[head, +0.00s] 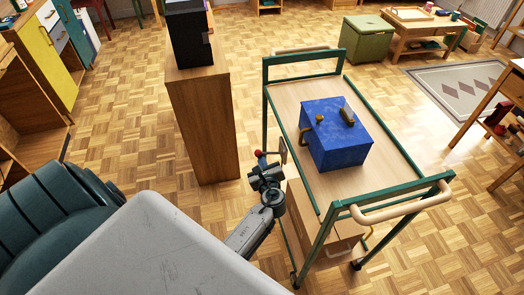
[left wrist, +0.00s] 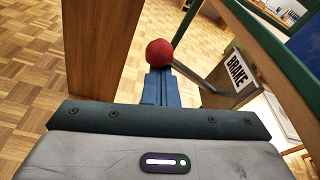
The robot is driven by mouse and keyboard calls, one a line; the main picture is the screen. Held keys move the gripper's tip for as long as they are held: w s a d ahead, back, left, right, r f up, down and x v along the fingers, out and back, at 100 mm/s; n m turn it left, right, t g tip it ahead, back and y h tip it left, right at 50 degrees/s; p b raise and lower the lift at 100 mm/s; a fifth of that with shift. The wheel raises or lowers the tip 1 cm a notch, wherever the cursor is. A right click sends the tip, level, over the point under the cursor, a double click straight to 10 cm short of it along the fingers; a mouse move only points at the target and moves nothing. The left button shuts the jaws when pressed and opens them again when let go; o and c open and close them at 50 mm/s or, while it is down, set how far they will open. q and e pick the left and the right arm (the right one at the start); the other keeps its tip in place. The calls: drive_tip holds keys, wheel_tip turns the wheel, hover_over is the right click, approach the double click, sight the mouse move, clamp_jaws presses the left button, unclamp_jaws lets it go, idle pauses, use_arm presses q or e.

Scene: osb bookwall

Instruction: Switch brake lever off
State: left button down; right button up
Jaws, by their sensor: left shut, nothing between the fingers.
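The brake lever has a red ball knob (head: 258,153) and stands at the left side of the green-framed trolley (head: 267,110). In the left wrist view the red knob (left wrist: 160,52) appears right at my fingertips, and a grey bar (left wrist: 190,75) runs toward a plate with a BRAKE label (left wrist: 236,69). My left gripper (head: 264,170) is at the trolley's left side, just below the knob in the picture. Its fingers (left wrist: 157,88) are shut and empty. I cannot tell whether they touch the knob. My right gripper is not in view.
A blue box (head: 336,145) with a handle sits on the trolley's top. A tall wooden cabinet (head: 203,130) stands close on the left of the trolley, leaving a narrow gap. A teal armchair (head: 60,230) is at the lower left. Parquet floor is clear behind the trolley.

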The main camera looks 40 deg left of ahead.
use_arm(q)
drive_tip(key=shift+w+d+r+m+p, duration=0.15)
drive_tip(key=shift+r+m+p, duration=0.25)
drive_tip(key=shift+r+p, duration=0.65)
use_arm(e)
drive_tip(key=r, duration=0.2)
drive_tip(key=shift+s+r, duration=0.3)
drive_tip(key=shift+r, duration=0.1)
use_arm(q)
drive_tip(key=shift+f, duration=0.2)
use_arm(e)
drive_tip(key=shift+s, duration=0.1)
use_arm(q)
drive_tip(key=shift+f, duration=0.1)
use_arm(e)
drive_tip(key=shift+f, duration=0.1)
